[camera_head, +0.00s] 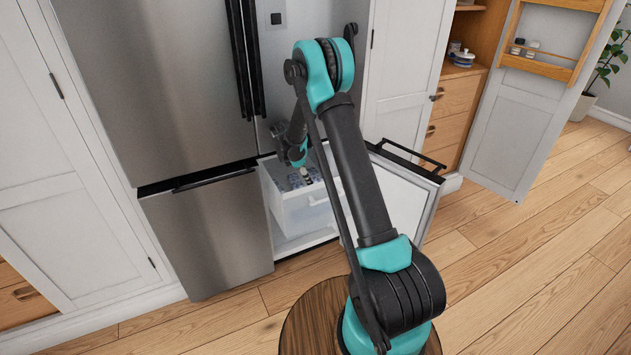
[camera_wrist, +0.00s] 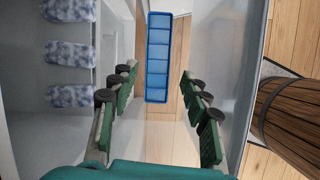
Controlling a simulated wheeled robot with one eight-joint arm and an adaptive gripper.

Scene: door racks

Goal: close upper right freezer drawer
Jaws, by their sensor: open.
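The upper right freezer drawer (camera_head: 300,211) is a pale, translucent bin behind the open lower right freezer door (camera_head: 398,192) in the head view. It appears pulled out from the compartment. My gripper is over the drawer's top, partly hidden by my arm in the head view. In the wrist view my gripper (camera_wrist: 161,97) is open, its green-padded fingers wide apart, holding nothing. A blue divided tray (camera_wrist: 157,55) shows beyond and between the fingers. Speckled blue-white packs (camera_wrist: 70,54) lie at the left. I cannot tell whether a finger touches the drawer.
The fridge's lower left door (camera_head: 205,232) is shut. The freezer door's black handle (camera_head: 405,153) sticks out at the right. A tall white cabinet door (camera_head: 530,120) stands open farther right. Wooden floor (camera_head: 540,250) is clear at the right.

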